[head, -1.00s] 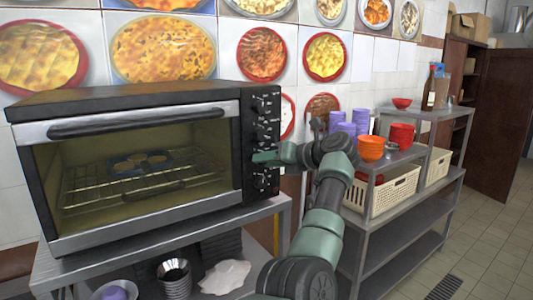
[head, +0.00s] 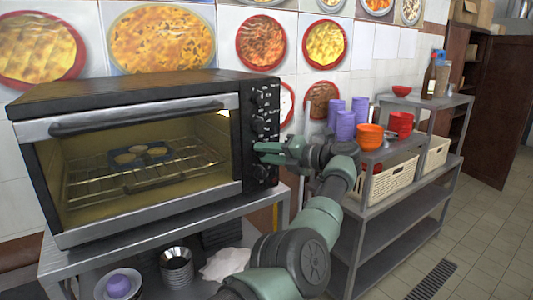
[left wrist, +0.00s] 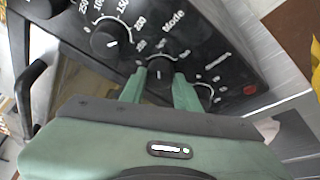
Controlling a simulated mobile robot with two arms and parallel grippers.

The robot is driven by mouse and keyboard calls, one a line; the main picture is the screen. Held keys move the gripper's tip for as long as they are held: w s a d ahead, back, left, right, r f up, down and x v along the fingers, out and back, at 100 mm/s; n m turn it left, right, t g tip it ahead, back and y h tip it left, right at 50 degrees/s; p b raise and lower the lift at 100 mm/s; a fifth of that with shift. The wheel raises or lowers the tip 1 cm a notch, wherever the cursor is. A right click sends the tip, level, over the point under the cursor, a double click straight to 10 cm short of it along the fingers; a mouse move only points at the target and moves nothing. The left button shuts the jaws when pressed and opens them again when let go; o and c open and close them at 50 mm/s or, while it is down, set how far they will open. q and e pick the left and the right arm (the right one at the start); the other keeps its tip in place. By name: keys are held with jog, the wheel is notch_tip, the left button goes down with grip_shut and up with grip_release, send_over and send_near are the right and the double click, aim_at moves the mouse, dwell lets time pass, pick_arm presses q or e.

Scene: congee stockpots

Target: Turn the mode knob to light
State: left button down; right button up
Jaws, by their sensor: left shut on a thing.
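The black toaster oven (head: 140,85) stands at left with its door closed. Its control panel (head: 247,105) is on the right side of its front. In the left wrist view, the mode knob (left wrist: 160,68) sits near the word "Mode", between the fingers of my left gripper (left wrist: 158,90). The fingers are shut on it from both sides. In the head view, my left gripper (head: 262,152) reaches the panel from the right and hides the mode knob. The knob's pointer setting is hard to read. My right gripper is out of view.
A temperature knob (left wrist: 110,40) and a lower knob (left wrist: 204,94) are close beside the fingers. A metal rack (head: 360,240) with purple cups (head: 345,125), orange bowls (head: 370,137) and cream baskets (head: 390,185) stands right of my arm.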

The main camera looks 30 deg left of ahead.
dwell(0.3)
pick_arm(q)
jog(key=c, duration=1)
grip_release()
jog(key=shift+c, duration=0.2)
jog(key=shift+d, duration=0.1)
jog(key=shift+d, duration=0.25)
jog(key=d+r+b, duration=0.1)
jog(key=d+b, duration=0.1)
jog(key=d, duration=0.5)
jog(key=shift+b, duration=0.35)
jog(key=shift+r, duration=0.1)
